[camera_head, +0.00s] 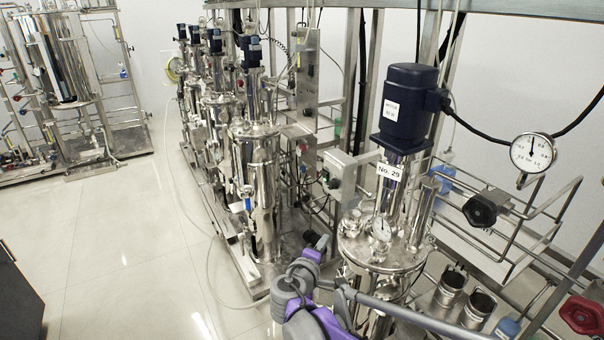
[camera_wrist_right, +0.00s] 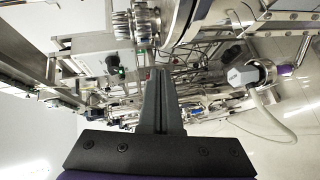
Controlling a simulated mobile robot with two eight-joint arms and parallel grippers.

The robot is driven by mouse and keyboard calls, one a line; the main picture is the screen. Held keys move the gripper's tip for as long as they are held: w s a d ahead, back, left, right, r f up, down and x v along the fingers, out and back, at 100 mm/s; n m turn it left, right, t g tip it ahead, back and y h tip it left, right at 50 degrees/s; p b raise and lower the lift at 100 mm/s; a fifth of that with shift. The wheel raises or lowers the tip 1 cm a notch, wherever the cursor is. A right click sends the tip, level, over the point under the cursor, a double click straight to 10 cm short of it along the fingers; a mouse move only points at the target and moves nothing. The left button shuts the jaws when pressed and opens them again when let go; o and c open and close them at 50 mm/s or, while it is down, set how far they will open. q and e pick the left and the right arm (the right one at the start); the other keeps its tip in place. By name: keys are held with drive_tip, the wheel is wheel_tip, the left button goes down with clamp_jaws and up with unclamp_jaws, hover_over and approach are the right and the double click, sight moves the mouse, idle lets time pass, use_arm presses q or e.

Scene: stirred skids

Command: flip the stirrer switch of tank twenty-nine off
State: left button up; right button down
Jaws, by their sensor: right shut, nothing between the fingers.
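Tank twenty-nine (camera_head: 383,250) is the near steel vessel, marked by a white "No. 29" plate (camera_head: 390,171) under a dark blue motor (camera_head: 405,108). A grey box (camera_wrist_right: 97,48) with a small green part (camera_wrist_right: 121,70) also shows in the right wrist view. The switch position is too small to tell. My right gripper (camera_head: 321,243), shut and empty, is left of the tank and below the box; its fingers (camera_wrist_right: 157,75) point ahead, apart from the box. My left gripper is not in view.
More steel tanks (camera_head: 254,185) with blue motors stand in a row behind, on the left. Pipes, a pressure gauge (camera_head: 533,153) and valve knobs (camera_head: 481,210) crowd the right. A thin hose (camera_head: 210,270) lies along the floor. The tiled floor (camera_head: 120,240) at left is clear.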

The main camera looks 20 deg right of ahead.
sight(325, 177)
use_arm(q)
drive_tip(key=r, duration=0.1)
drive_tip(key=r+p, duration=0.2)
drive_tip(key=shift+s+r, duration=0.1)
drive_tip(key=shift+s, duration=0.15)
use_arm(e)
drive_tip(key=w+a+r+n+t, duration=0.3)
drive_tip(key=w+r+t, duration=0.1)
drive_tip(key=w+r, duration=0.2)
drive_tip(key=shift+w+a+n+h, duration=0.4)
drive_tip(key=shift+w, duration=0.4)
drive_tip(key=shift+r, duration=0.1)
use_arm(q)
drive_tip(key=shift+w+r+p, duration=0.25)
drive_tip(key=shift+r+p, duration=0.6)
drive_tip(key=shift+p, duration=0.1)
use_arm(e)
drive_tip(key=s+d+x, duration=0.1)
drive_tip(key=d+x, duration=0.1)
drive_tip(key=x, duration=1.1)
drive_tip(key=shift+s+r, duration=0.15)
drive_tip(key=shift+s, duration=0.2)
drive_tip(key=shift+d, duration=0.15)
